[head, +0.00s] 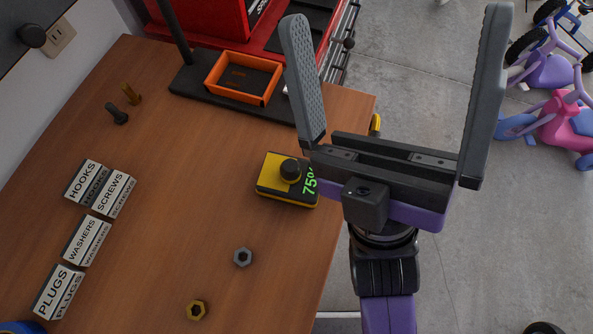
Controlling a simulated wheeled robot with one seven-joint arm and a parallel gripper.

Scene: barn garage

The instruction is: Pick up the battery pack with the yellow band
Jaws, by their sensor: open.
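A black and yellow block (287,180) lies on the wooden workbench near its right edge, with a black knob on top and green digits that seem to begin with 75. No other thing that could clearly be the battery pack with the yellow band shows; I cannot tell for sure that this block is it. A small yellow piece (376,125) peeks out behind my gripper, mostly hidden. My gripper (398,16) is open and empty, fingers spread wide and pointing up the picture. It is to the right of the block and apart from it.
The workbench (190,190) holds label blocks (86,240) at left, two nuts (243,257) in front, bolts (117,113) and an orange tray (243,77) on a black base behind. A red tool chest (215,20) stands behind. Tricycles (560,105) stand on the floor at right.

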